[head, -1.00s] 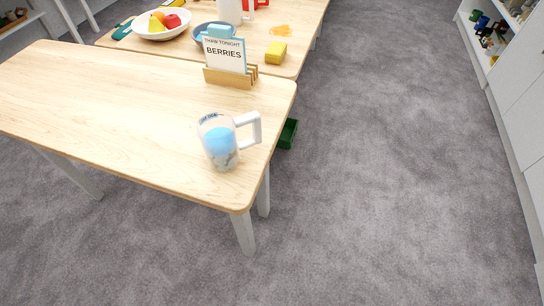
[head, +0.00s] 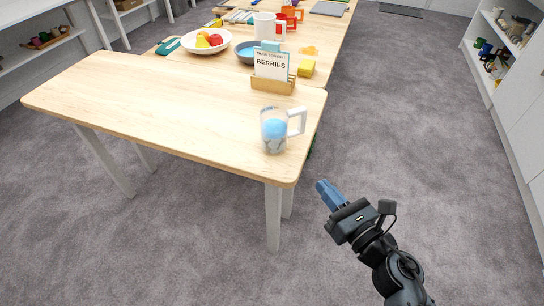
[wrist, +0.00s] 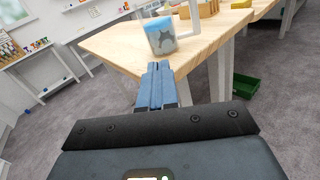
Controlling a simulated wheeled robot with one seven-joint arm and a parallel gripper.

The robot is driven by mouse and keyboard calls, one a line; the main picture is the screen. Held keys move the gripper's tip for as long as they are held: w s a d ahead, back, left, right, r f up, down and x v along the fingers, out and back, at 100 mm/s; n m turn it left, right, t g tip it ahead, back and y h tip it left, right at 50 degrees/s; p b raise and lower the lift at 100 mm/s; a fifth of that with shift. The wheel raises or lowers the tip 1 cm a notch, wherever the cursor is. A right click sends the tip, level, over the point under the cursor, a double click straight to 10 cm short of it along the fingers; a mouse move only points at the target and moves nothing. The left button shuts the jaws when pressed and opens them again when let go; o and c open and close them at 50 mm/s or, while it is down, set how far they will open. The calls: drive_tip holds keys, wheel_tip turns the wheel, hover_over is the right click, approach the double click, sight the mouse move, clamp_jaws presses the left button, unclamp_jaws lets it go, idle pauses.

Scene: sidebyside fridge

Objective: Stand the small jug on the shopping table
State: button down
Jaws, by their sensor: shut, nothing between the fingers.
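A small jug (head: 273,132), whitish and see-through with blue inside and a white handle, stands upright near the front right corner of the light wooden table (head: 150,110). In the wrist view the jug (wrist: 161,38) stands on the table just beyond my fingertips, its handle to the right. My gripper (head: 324,186) is shut and empty, out past the table's right edge, in front of and to the right of the jug. In the wrist view my blue fingers (wrist: 153,68) are together and apart from the jug.
A wooden holder (head: 273,85) with a "BERRIES" card stands behind the jug. On the table behind are a fruit bowl (head: 206,42), a blue bowl (head: 246,52) and a yellow block (head: 306,68). A green crate (wrist: 245,86) is on the floor. The right-hand floor is clear.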

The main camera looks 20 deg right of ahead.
drive_tip(key=w+n, duration=0.2)
drive_tip(key=p, duration=0.1)
approach(281, 141)
drive_tip(key=shift+y, duration=0.3)
drive_tip(key=x, duration=0.7)
drive_tip(key=shift+d+r, duration=0.1)
drive_tip(key=shift+d, duration=0.1)
drive_tip(key=b+x, duration=0.2)
drive_tip(key=x, duration=0.4)
drive_tip(key=shift+f, duration=0.2)
drive_tip(key=shift+w+a+r+b, duration=0.15)
drive_tip(key=shift+w+b, duration=0.15)
drive_tip(key=shift+w, duration=0.15)
drive_tip(key=shift+s, duration=0.1)
